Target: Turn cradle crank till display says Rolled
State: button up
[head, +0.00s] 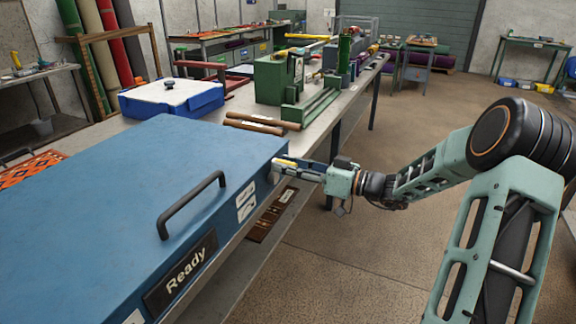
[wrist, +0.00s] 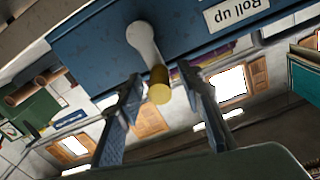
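The blue machine (head: 130,165) fills the left of the head view. Its black display (head: 183,272) reads "Ready". In the wrist view the crank has a grey arm (wrist: 142,40) and a yellow knob (wrist: 158,92), on the blue side (wrist: 90,55) near a "Roll up" label (wrist: 238,12). My gripper (head: 284,165) is at the machine's right end. In the wrist view its two fingers (wrist: 160,76) stand apart, one on each side of the knob, with a gap visible to each. In the head view the gripper partly hides the crank.
A black bar handle (head: 190,205) stands up from the machine's top. Behind it on the bench are brown rollers (head: 262,123), a blue-and-white box (head: 170,97) and a green machine (head: 275,80). The floor (head: 370,250) beside the bench is open.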

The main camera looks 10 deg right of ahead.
jog(key=shift+c, duration=0.6)
grip_shut()
